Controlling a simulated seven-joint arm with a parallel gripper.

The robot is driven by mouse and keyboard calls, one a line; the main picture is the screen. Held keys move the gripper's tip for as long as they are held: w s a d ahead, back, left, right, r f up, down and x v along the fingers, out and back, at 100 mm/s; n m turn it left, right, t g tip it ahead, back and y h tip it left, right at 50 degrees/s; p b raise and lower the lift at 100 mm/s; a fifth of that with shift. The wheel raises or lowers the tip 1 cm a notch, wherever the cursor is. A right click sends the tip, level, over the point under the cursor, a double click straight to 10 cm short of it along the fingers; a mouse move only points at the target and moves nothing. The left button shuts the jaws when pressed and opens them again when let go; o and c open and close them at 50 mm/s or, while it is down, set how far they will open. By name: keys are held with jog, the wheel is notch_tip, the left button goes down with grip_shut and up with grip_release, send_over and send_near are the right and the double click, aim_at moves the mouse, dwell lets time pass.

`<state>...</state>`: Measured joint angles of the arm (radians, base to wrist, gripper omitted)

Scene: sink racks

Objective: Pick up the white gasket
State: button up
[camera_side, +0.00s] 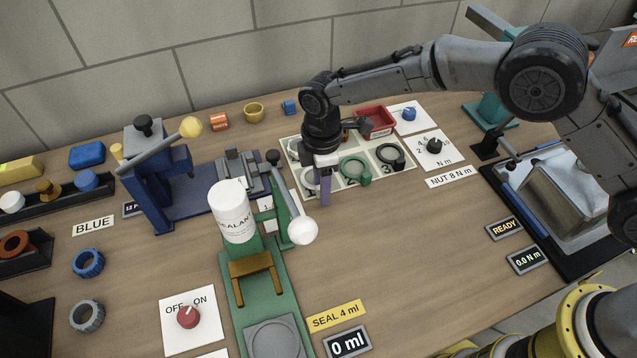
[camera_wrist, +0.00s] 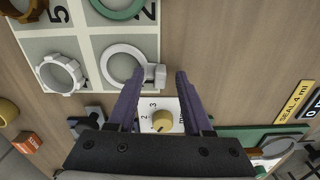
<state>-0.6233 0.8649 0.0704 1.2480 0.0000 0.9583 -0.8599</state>
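The white gasket (camera_wrist: 107,57), a ring with a small block-shaped tab, lies in a corner cell of the pale grid tray (camera_wrist: 85,18) in the wrist view. In the side view the gasket (camera_side: 308,180) shows at the tray's near left cell, partly hidden by my gripper. My gripper (camera_wrist: 161,73) is open, with the tab between or just beneath its fingertips, nearer the left one. In the side view my gripper (camera_side: 325,200) points down at the tray's front edge. I cannot tell whether a finger touches the tab.
A green gasket (camera_side: 355,172) and a black one (camera_side: 391,157) lie in neighbouring cells. A white toothed ring (camera_wrist: 60,75) sits beside the white gasket. The green stand with the sealant bottle (camera_side: 232,212) is left of my gripper. A red bin (camera_side: 374,120) stands behind.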

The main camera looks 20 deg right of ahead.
grip_shut()
jog(key=shift+r, duration=0.1)
